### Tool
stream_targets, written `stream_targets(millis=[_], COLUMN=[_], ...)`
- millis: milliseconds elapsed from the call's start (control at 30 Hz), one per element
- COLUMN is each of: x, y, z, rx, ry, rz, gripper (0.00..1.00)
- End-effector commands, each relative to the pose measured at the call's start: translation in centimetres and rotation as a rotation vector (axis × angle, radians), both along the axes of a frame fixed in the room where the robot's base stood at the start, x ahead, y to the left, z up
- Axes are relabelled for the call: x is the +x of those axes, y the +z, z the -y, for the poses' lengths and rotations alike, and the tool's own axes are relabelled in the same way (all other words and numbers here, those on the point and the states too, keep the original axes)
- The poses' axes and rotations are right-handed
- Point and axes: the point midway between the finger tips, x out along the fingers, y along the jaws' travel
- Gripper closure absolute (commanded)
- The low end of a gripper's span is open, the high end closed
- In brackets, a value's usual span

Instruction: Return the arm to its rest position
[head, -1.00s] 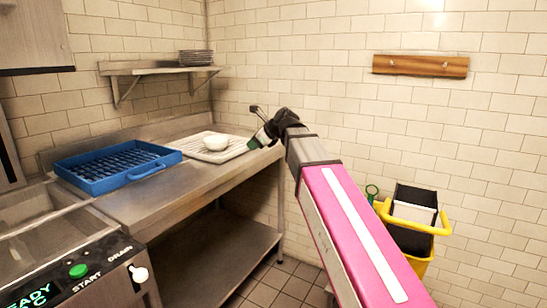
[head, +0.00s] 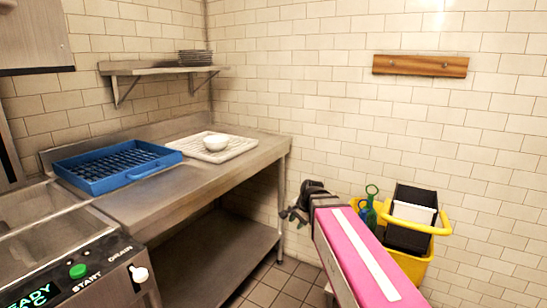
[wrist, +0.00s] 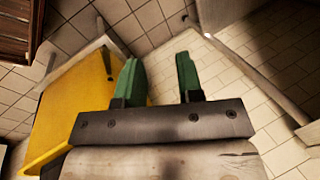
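My arm with its pink panel reaches up from the lower right of the head view. My gripper (head: 291,214) is at its far end, in front of the tiled wall, to the right of the steel counter (head: 195,180) and lower than its top. In the wrist view, my gripper (wrist: 159,78) has its two green fingers apart. Only floor and wall tiles show between them, so it is open and empty.
A white bowl (head: 216,142) sits on a white ribbed mat (head: 243,146), beside a blue rack (head: 112,183). A yellow bucket (head: 415,262) stands close right of my arm; its yellow side (wrist: 75,110) is near the fingers.

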Motion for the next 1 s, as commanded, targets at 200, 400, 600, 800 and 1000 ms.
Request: stream_targets(millis=[200,400,600,800,1000], x=[-5.3,-9.6,-11.3,-11.3,-11.3], y=[-7.1,-11.6,-13.2,-13.2,-13.2], z=[4.8,8.1,9.3,9.3,9.3], rx=[-0.195,-0.308,-0.343,-0.343,-0.343], ry=[0.323,0.596,0.717,0.717,0.717], rz=[-0.053,-0.115,-0.143,-0.143,-0.143], gripper=[0.66,0.66,0.66,0.66,0.66])
